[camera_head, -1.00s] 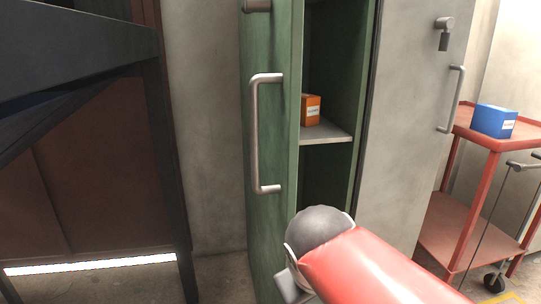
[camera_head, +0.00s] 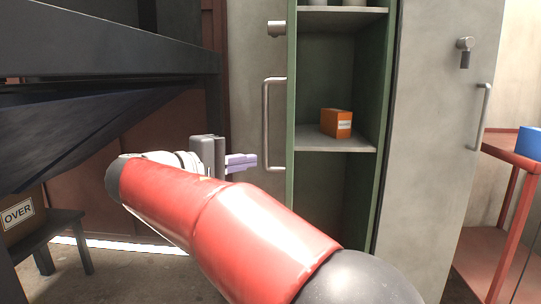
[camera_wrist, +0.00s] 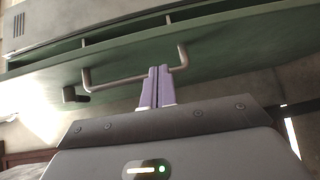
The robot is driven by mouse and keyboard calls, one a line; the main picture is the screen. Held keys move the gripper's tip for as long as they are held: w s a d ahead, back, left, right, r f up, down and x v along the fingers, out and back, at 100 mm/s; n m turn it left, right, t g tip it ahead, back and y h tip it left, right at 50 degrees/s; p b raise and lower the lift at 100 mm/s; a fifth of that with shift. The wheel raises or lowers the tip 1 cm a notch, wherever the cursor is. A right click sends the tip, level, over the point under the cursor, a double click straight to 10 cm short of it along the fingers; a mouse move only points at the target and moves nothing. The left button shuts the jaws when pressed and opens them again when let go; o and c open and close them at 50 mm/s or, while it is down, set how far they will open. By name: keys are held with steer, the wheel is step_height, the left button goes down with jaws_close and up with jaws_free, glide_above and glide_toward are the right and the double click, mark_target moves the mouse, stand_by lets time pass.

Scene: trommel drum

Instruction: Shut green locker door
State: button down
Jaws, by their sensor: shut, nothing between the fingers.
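The green locker door (camera_head: 291,115) stands open. In the head view I see it nearly edge-on, at the left side of the locker's opening. Its metal bar handle (camera_head: 266,125) sticks out to the left. My gripper (camera_head: 255,161), with purple fingers, is shut and empty, just left of the handle's lower part. In the wrist view the shut fingertips (camera_wrist: 160,69) point at the green door face (camera_wrist: 215,55) and overlap the handle (camera_wrist: 115,83) near one end. I cannot tell whether they touch it. The locker's shelf (camera_head: 335,143) shows, with an orange box (camera_head: 336,123) on it.
A grey locker door (camera_head: 435,120) with its own handle is at the right. Beyond it stands a red cart (camera_head: 505,200) with a blue box (camera_head: 530,143). A dark metal structure (camera_head: 110,58) fills the upper left, above a small dark stool (camera_head: 60,226) with a box marked OVER.

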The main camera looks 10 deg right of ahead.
steer(key=w+x, duration=0.1)
steer(key=x, duration=0.7)
steer(key=shift+w+r+h, duration=0.2)
steer(key=shift+r+h, duration=0.1)
steer(key=shift+r, duration=0.4)
